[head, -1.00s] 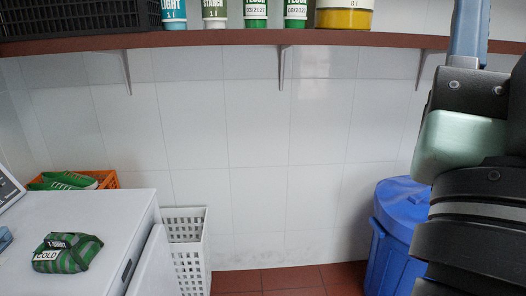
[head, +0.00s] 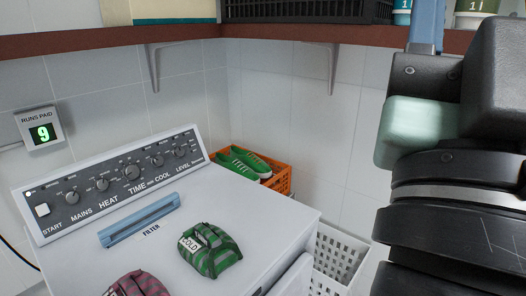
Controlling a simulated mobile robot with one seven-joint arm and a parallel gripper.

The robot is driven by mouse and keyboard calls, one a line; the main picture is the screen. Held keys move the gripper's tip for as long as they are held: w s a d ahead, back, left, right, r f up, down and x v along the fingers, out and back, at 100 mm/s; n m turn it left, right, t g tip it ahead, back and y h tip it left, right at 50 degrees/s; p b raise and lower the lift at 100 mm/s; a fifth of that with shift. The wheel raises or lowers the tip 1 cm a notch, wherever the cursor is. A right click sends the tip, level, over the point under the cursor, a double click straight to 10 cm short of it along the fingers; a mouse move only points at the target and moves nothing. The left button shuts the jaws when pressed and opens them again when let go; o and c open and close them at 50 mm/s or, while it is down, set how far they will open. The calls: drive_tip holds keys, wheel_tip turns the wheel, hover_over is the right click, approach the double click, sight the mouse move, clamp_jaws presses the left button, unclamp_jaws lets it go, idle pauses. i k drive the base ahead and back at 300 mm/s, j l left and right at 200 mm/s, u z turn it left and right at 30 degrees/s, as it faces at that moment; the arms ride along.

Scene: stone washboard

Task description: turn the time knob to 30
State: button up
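The time knob (head: 131,172) is a round dark knob above the word TIME on the black control panel (head: 85,181) of a white machine (head: 262,213), at the left of the head view. Its dial marks and pointer are too small to read, so its setting cannot be told. Similar knobs stand on both sides of it: mains (head: 72,198), heat (head: 102,185), cool (head: 157,160) and level (head: 180,152). My arm fills the right side of the view, well apart from the panel. My gripper's fingers are not in view.
A blue filter handle (head: 139,220), a green striped bundle marked COLD (head: 211,250) and a pink one (head: 137,284) are on the machine's top. An orange crate with green shoes (head: 277,179), a white basket (head: 338,258), a wall display reading 9 (head: 42,132) and a shelf (head: 100,41) surround it.

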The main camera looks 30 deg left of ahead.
sight(130, 172)
drive_tip(key=i+u, duration=0.1)
drive_tip(key=u, duration=0.35)
drive_tip(key=i+u, duration=0.1)
drive_tip(key=u, duration=0.3)
drive_tip(key=i+l+u, duration=0.1)
drive_tip(key=u, duration=0.35)
drive_tip(key=i+l+u, duration=0.1)
drive_tip(key=u, duration=0.3)
drive_tip(key=i+l+u, duration=0.15)
drive_tip(key=u, duration=0.3)
drive_tip(key=i+l+u, duration=0.25)
drive_tip(key=u, duration=0.2)
drive_tip(key=i+l+u, duration=0.15)
drive_tip(key=l+u, duration=0.25)
drive_tip(key=j, duration=0.1)
